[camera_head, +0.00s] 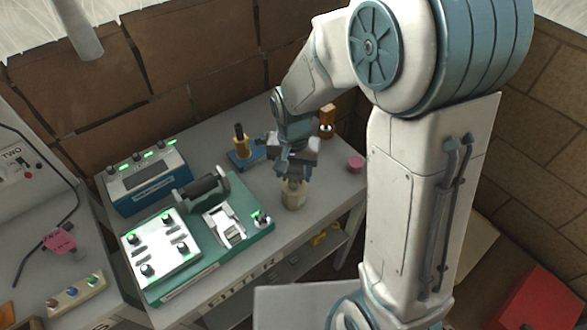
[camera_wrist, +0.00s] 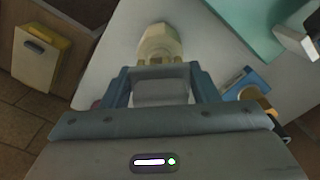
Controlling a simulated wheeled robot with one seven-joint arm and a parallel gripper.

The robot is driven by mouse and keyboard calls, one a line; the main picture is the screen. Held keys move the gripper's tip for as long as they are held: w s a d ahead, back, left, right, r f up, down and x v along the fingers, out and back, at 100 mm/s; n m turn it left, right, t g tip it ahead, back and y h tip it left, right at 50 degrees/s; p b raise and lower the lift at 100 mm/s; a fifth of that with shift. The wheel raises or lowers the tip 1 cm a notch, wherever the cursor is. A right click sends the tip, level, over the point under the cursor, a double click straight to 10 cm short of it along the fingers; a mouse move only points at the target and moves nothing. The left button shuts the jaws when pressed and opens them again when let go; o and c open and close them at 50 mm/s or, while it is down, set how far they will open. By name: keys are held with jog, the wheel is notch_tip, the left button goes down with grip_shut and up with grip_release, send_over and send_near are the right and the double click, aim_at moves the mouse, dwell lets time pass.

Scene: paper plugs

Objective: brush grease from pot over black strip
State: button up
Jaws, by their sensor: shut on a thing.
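A cream pot (camera_head: 293,198) stands on the grey table near its front edge. It also shows beyond the fingertips in the wrist view (camera_wrist: 159,38). My gripper (camera_head: 294,172) points down directly over the pot's mouth. In the wrist view my gripper (camera_wrist: 160,68) is shut on what seems to be the brush, whose shape is mostly hidden by the fingers and the pot. I cannot tell how deep its bristles sit. A black roller-like bar (camera_head: 202,190) lies between grey posts on the green base, left of my gripper; no other black strip is clear.
The green base (camera_head: 262,226) also carries a white panel with knobs (camera_head: 160,250) and a white fixture (camera_head: 225,226). A blue box (camera_head: 147,185) stands behind. A blue stand with a brass piece (camera_head: 243,150) and a pink disc (camera_head: 355,163) are near my gripper.

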jog(key=shift+s+f+b, duration=0.1)
jog(key=shift+f+b, duration=0.45)
dwell(1.7)
jog(key=shift+r, duration=0.1)
jog(key=shift+r+p, duration=2.55)
jog(key=shift+r, duration=0.95)
jog(key=shift+f, duration=0.1)
